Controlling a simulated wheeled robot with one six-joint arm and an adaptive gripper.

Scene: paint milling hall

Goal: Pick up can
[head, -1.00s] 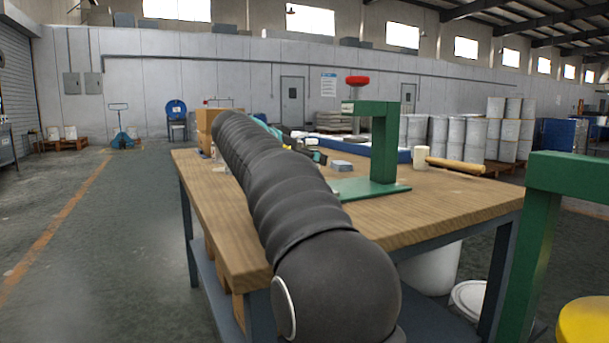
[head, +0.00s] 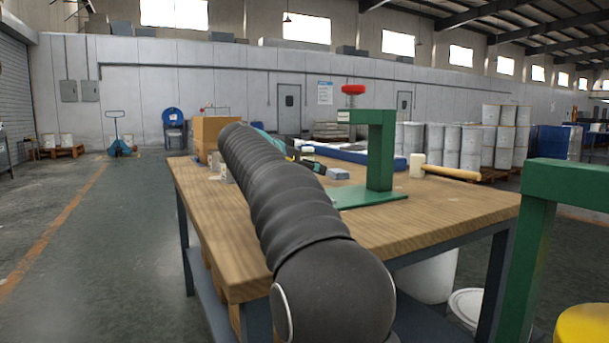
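No object stands out clearly as the can. A cream cylinder (head: 417,165) stands upright on the workbench (head: 445,215), right of the green press stand. Small pale, can-like items (head: 217,160) stand at the bench's left, just left of my arm and too small to make out. My dark ribbed arm reaches from the bottom centre over the bench toward its far left. My gripper is not visible; the arm's far end hides what lies behind it.
A green frame (head: 540,190) is close at right.

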